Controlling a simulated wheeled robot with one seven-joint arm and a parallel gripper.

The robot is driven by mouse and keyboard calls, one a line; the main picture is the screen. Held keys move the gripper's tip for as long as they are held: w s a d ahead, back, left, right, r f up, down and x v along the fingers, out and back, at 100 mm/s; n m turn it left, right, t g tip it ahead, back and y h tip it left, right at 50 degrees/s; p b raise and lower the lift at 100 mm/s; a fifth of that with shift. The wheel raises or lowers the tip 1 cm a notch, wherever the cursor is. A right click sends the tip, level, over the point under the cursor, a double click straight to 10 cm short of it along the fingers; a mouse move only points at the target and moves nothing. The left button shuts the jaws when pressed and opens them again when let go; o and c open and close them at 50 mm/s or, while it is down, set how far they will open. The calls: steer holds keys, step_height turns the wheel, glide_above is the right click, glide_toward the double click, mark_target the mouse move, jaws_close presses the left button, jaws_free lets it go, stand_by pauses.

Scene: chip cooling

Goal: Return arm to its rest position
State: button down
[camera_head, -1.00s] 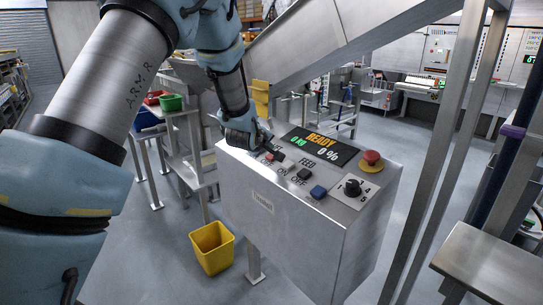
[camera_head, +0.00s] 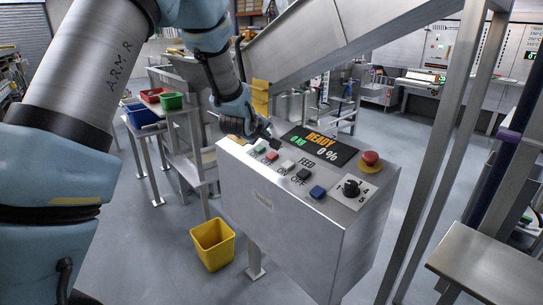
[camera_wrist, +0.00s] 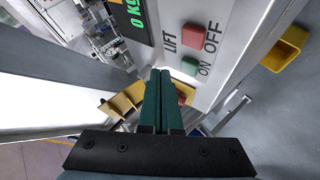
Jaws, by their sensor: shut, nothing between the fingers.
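My gripper (camera_head: 272,142) is above the back left part of the grey control box, near the left end of its display. In the wrist view my gripper (camera_wrist: 160,76) shows two dark green fingers pressed together, with nothing between them. The control box (camera_head: 290,232) carries a green and a red button at the left. In the wrist view the red LIFT button (camera_wrist: 194,35) and the green one (camera_wrist: 190,65) are in plain sight, clear of the fingers. My arm reaches in from the upper left.
The box also has a display (camera_head: 318,146), a FEED button pair, a blue button (camera_head: 317,192), a red emergency knob (camera_head: 370,159) and a dial (camera_head: 351,188). A sloped metal chute (camera_head: 330,40) runs behind my gripper. A yellow bin (camera_head: 212,245) stands on the floor at left.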

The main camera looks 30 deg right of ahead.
steer(key=a+m+g+y, duration=0.15)
steer(key=a+y, duration=0.35)
steer(key=a, duration=1.8)
steer(key=s+a+f+m+g+y, duration=0.1)
steer(key=s+a+g, duration=0.4)
steer(key=s+a, duration=1.3)
steer(key=a+m+y, duration=0.1)
steer(key=a+y, duration=0.1)
steer(key=shift+s+a+f, duration=0.15)
steer(key=shift+s+a, duration=0.05)
steer(key=shift+a, duration=0.15)
steer(key=shift+d, duration=0.1)
